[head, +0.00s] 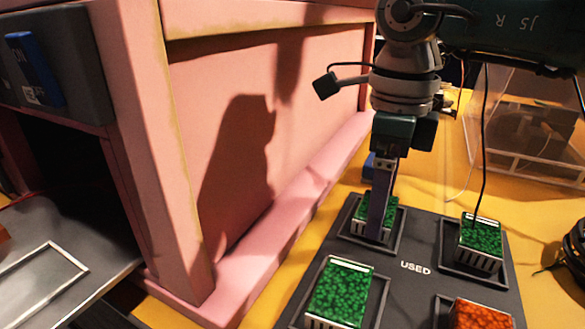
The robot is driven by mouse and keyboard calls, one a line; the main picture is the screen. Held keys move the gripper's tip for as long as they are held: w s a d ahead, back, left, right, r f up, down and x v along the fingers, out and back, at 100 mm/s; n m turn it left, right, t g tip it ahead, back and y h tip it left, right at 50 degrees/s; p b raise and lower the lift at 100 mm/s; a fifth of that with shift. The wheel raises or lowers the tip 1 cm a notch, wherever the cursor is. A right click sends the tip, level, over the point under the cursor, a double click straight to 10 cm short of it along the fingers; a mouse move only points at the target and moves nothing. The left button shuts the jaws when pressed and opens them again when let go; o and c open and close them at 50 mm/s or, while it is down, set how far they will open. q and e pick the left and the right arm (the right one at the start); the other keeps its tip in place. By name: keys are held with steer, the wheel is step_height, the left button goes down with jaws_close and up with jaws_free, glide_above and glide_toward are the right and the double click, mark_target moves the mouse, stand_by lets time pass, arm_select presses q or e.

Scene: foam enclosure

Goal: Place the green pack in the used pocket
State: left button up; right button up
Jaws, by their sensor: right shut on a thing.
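My right gripper (378,215) points down at the back left pocket of a dark tray (408,290) labelled USED. It is shut on a green pack (364,212), which sits low in that pocket, inside its raised rim. The finger hides part of the pack, so I cannot tell whether it rests fully on the pocket floor. Another green pack (340,290) is in the front left pocket, and one more green pack (480,238) is in the back right pocket. An orange-red pack (480,316) is at the front right. My left gripper is not in view.
A pink foam enclosure (215,150) stands close on the left, with a dark opening and a grey shelf (95,245). A clear box (530,130) stands at the back right. A small blue object (369,166) is behind the gripper. Dark cables lie at the right edge.

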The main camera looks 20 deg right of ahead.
steer(key=shift+f, duration=0.15)
steer(key=o, duration=1.2)
steer(key=shift+c, duration=0.2)
step_height(320, 180, up, 12)
steer(key=shift+r, duration=0.25)
